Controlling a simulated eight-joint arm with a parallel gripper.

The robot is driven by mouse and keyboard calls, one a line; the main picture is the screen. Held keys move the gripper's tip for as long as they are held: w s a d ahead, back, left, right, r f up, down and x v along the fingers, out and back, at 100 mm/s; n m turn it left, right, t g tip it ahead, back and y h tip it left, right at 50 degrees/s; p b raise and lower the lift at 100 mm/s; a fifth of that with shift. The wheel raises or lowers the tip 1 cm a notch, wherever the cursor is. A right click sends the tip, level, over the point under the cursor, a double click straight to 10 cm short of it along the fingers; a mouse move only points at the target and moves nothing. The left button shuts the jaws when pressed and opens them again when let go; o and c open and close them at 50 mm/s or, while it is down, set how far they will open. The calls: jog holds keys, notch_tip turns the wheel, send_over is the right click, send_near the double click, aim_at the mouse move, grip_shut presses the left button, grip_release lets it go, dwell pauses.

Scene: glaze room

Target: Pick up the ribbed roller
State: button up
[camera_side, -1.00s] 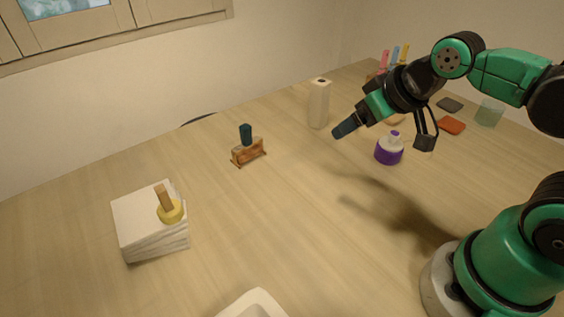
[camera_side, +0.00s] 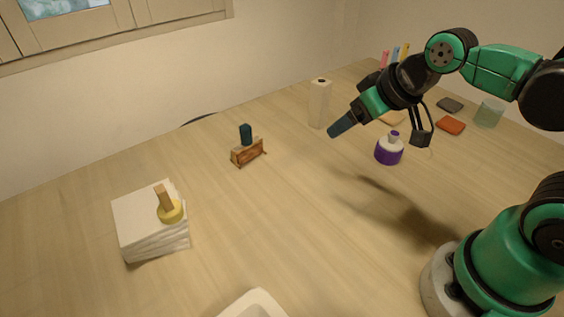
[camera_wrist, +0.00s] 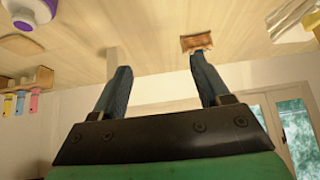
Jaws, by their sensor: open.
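A brown piece with an upright dark blue handle (camera_side: 247,153), which looks like the ribbed roller, stands on the table left of centre in the side view; any ribs are too small to make out. In the wrist view its brown part (camera_wrist: 196,42) shows at the top, close to the right fingertip in the picture. My gripper (camera_side: 339,127) is in the air to its right in the side view, pointing down and left. In the wrist view my gripper (camera_wrist: 160,70) has its two dark blue fingers wide apart, with nothing held between them.
A tall pale box (camera_side: 319,104) stands behind my gripper. A purple and white bottle (camera_side: 389,150) stands below my wrist. A white stack (camera_side: 146,222) with a yellow wooden-handled tool (camera_side: 169,206) is at left. The middle table is clear.

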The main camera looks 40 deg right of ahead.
jog(key=w+a+f+n+y, duration=0.2)
jog(key=w+a+n+y, duration=0.25)
jog(key=w, duration=0.45)
jog(key=n+t+y, duration=0.1)
jog(key=n+y, duration=0.3)
send_near(245, 127)
jog(key=x, duration=0.3)
jog(key=shift+a+f, duration=0.25)
jog(key=shift+f, duration=0.25)
jog(key=shift+w+a+f+n+t+y, duration=0.1)
jog(key=shift+w+f+n+t+y, duration=0.3)
jog(key=shift+f+y, duration=0.3)
jog(key=shift+x, duration=2.7)
jog(key=shift+c, duration=0.2)
grip_shut()
